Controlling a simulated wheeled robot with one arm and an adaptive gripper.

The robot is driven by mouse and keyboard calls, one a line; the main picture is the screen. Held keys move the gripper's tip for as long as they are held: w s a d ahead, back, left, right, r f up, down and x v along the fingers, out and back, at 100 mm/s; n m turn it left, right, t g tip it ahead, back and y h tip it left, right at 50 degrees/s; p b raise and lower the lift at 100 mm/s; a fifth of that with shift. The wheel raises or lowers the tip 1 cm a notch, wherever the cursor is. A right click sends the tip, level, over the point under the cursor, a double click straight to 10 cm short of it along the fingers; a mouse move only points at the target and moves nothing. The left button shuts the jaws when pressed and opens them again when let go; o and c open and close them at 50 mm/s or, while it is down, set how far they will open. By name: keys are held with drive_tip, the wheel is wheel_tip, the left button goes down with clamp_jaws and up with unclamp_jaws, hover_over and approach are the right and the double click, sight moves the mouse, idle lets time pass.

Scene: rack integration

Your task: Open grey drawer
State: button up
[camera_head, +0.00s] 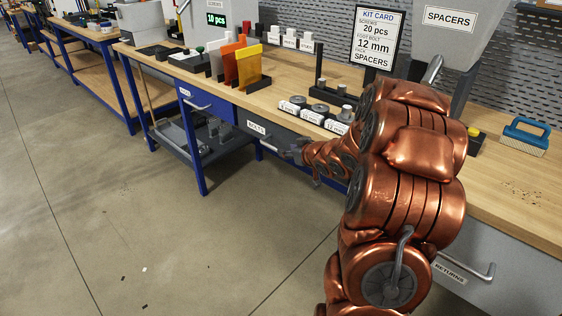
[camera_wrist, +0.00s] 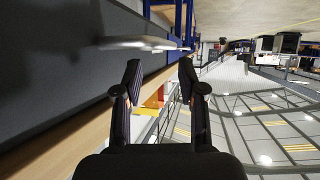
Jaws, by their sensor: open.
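A dark grey drawer (camera_head: 285,138) sits under the front edge of the wooden workbench, with a white label and a metal bar handle. It looks closed. My gripper (camera_head: 299,153) is in front of its right part, and my arm hides its right end. In the wrist view the dark grey drawer front (camera_wrist: 60,75) fills the left side. Its handle (camera_wrist: 140,43) lies beyond my fingertips and slightly left. My gripper (camera_wrist: 160,78) is open, with nothing between the fingers, and appears apart from the handle.
A blue drawer (camera_head: 207,102) with a handle is to the left. A lighter grey drawer labelled RETURNS (camera_head: 500,285) is at lower right. The benchtop holds orange and yellow panels (camera_head: 248,68), labelled cylinders (camera_head: 312,112) and a kit card (camera_head: 376,37). The floor (camera_head: 110,210) in front is mostly clear.

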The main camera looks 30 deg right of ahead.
wheel_tip(320, 180, down, 4)
drive_tip(key=s+d+t+y+b, duration=0.2)
drive_tip(key=s+t+y+b, duration=0.1)
drive_tip(key=t+y+b, duration=0.15)
drive_tip(key=shift+r+p+x, duration=0.1)
drive_tip(key=shift+p+x, duration=0.15)
drive_tip(key=shift+x, duration=1.75)
drive_tip(key=shift+r+p+x, duration=0.15)
drive_tip(key=shift+p+x, duration=0.05)
drive_tip(key=shift+x, duration=1.75)
clamp_jaws()
